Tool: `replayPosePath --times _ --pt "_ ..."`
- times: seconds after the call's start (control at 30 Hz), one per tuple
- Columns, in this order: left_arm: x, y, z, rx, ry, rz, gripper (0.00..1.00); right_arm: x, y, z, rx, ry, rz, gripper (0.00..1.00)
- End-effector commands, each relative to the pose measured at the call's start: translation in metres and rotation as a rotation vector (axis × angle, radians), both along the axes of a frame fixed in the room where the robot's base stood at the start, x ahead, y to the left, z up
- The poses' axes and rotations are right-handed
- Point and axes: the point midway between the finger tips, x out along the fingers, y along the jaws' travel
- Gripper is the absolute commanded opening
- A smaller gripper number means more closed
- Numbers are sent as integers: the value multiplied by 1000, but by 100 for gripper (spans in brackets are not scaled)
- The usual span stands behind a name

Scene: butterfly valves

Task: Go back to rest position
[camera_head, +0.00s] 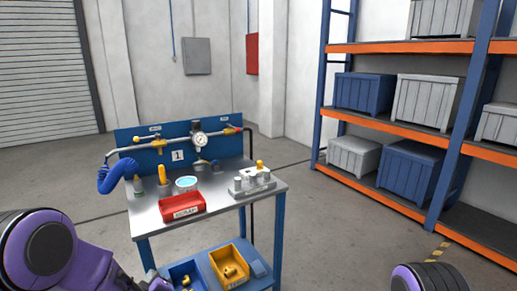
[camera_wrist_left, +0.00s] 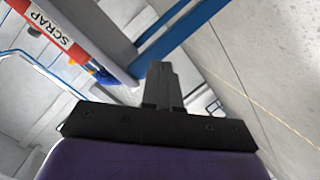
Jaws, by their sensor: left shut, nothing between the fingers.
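My left arm comes in at the lower left of the head view. Its gripper (camera_head: 160,285) is at the bottom edge, in front of the workbench and only partly in frame. In the left wrist view the left gripper's fingers (camera_wrist_left: 160,66) are together, with nothing between them. A pipe with yellow-handled valves (camera_head: 150,142) and a round gauge (camera_head: 199,140) runs along the blue back panel of the workbench (camera_head: 225,200). Only a rounded link of my right arm shows at the lower right; the right gripper is out of view.
A red scrap bin (camera_head: 183,207) and a grey block with several parts (camera_head: 252,185) stand on the benchtop. A yellow bin (camera_head: 230,268) is on the lower shelf. Orange-and-blue racking (camera_head: 400,119) with crates stands at right. Floor between bench and racking is clear.

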Motion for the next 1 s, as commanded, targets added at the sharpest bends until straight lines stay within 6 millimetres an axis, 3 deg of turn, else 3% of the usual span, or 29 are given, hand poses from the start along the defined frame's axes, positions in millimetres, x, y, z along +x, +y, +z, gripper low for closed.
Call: replayPosePath --times 0.03,0.1,0.17,0.2,0.3,0.4,0.5,0.63,1.0 --pt "-27 -3 -36 23 119 -49 0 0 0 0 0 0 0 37" --pt "-71 -7 -81 49 289 -120 0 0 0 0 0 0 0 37" --pt "-115 -9 -116 66 436 -178 0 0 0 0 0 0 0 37" --pt "-146 -10 -137 74 533 -216 0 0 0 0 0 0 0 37" --pt "-226 -9 -175 82 759 -291 0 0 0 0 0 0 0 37" --pt "-295 -4 -195 82 937 -333 0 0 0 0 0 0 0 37" --pt "-342 2 -205 84 1046 -341 0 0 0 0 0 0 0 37" --pt "-365 5 -214 81 1100 -343 0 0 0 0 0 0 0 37" --pt "-364 5 -214 81 1098 -341 0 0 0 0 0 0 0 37"
